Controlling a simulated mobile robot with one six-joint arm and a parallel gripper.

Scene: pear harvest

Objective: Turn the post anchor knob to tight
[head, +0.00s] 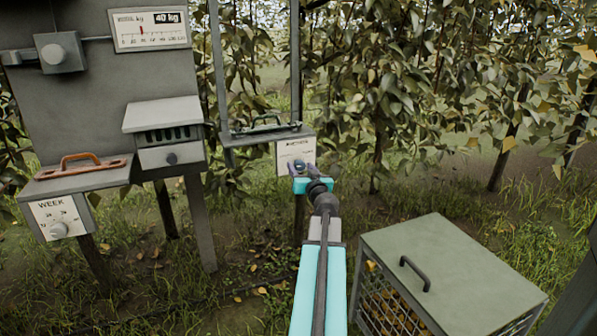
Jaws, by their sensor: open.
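The white dial plate (284,157) hangs on the front of a grey shelf between two posts, at the centre of the head view. Its label is too small to read surely. A small dark knob (298,163) shows on the plate, partly hidden by my gripper, so its setting cannot be read. Whether the fingers touch the knob cannot be told.
A grey cabinet (80,90) at left carries a 40 kg scale (150,29), a WEEK dial (57,222) and an orange handle (83,163). A grey-lidded crate (450,275) stands at lower right. Leafy trees fill the back.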

